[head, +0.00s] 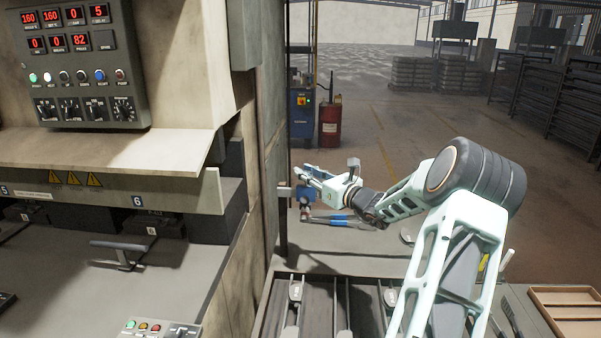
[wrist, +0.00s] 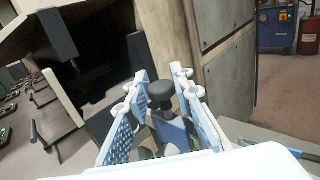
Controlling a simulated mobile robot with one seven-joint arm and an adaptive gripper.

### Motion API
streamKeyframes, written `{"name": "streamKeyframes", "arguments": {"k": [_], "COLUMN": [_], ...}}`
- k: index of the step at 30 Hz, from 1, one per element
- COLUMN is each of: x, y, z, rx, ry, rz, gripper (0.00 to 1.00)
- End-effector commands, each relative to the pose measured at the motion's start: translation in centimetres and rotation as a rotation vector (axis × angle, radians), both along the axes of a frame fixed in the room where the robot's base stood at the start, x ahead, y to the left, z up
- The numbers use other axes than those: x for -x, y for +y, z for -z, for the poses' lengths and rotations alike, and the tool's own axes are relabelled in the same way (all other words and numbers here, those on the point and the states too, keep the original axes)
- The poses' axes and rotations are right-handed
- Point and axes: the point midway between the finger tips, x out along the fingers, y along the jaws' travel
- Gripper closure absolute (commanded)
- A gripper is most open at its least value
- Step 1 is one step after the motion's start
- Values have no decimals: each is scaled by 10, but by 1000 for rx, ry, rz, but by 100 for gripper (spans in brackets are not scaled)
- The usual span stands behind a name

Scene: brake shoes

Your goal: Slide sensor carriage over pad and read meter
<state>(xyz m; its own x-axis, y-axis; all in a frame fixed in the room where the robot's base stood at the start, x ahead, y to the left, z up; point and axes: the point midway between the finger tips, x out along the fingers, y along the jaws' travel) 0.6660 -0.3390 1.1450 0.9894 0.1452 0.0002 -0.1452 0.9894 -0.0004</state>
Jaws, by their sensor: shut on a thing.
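My gripper (head: 308,172) is at the end of my outstretched arm, beside the edge of the large press, in the head view. In the wrist view its pale blue fingers (wrist: 159,84) stand on both sides of a blue block with a black knob (wrist: 170,130), which they hold. This looks like the sensor carriage; a small blue part also shows below the fingers in the head view (head: 305,195). I cannot make out a brake pad under it or a separate meter. The fingers hide the lower part of the block.
The press has a control panel (head: 78,62) with red digits at upper left. A blue cabinet (head: 302,112) and red drum (head: 330,122) stand behind. Slotted racks (head: 338,312) lie in front of my arm, and a wooden tray (head: 570,308) is at lower right.

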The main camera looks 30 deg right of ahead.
Motion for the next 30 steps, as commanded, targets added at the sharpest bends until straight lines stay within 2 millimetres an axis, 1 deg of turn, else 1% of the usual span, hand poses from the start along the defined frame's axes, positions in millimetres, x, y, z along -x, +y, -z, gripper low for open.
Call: {"name": "streamKeyframes", "arguments": {"k": [1,3,6,10,12,15,24,25,29,30], "x": [12,25,42,59,65,70,70,70,70,70], "y": [-20,-37,-60,-82,-89,-94,-94,-94,-94,-94], "z": [-1,-2,-1,-1,-1,-1,-1,-1,0,0], "rx": [4,4,3,3,2,1,1,1,1,1], "ry": [1,1,2,1,2,1,1,1,2,2], "rz": [15,15,15,12,10,9,8,8,7,7], "gripper": [100,100,100,100,100,100,100,75,62,62]}}
